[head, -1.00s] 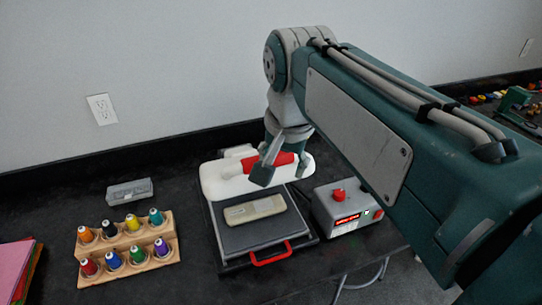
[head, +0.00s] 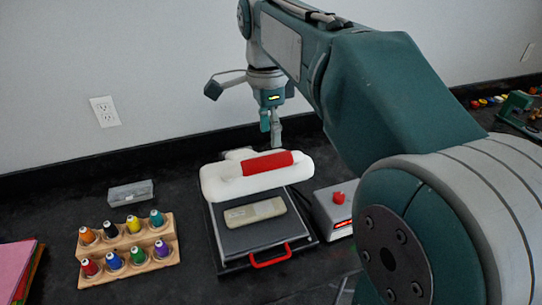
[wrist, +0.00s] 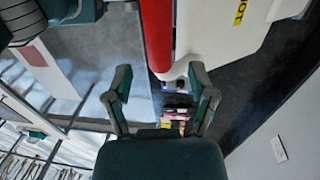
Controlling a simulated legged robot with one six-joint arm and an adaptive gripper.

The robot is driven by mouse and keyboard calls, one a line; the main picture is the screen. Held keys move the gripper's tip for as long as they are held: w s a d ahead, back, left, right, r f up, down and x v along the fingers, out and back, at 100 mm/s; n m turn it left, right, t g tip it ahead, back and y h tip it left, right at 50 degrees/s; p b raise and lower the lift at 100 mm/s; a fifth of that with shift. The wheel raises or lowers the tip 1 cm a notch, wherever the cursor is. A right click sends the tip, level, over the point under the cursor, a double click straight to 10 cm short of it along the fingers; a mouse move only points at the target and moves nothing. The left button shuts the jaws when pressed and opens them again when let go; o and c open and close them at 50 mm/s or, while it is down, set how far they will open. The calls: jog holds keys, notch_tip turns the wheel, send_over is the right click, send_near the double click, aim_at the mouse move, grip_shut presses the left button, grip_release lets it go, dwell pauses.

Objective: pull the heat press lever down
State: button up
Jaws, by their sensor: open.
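The heat press has a white upper arm (head: 210,184) with a red lever grip (head: 268,163) lying across its top, above a dark flat bed (head: 250,236). In the wrist view the red lever (wrist: 157,32) and the white arm with a HOT label (wrist: 225,30) show beyond the fingers. My gripper (head: 271,128) hangs fingers down, above and seemingly behind the lever in the head view. Its two fingers (wrist: 160,76) are spread, with nothing between them. No contact with the lever shows.
A cream object (head: 255,211) lies on the press bed, which has a red front handle (head: 270,257). A grey control box with a red button (head: 339,197) stands right. A wooden thread rack (head: 128,247) and a small clear box (head: 130,194) stand left. The wall is close behind.

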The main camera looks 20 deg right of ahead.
aim_at(271, 158)
jog(key=f, duration=0.6)
jog(key=shift+s, duration=0.35)
grip_shut()
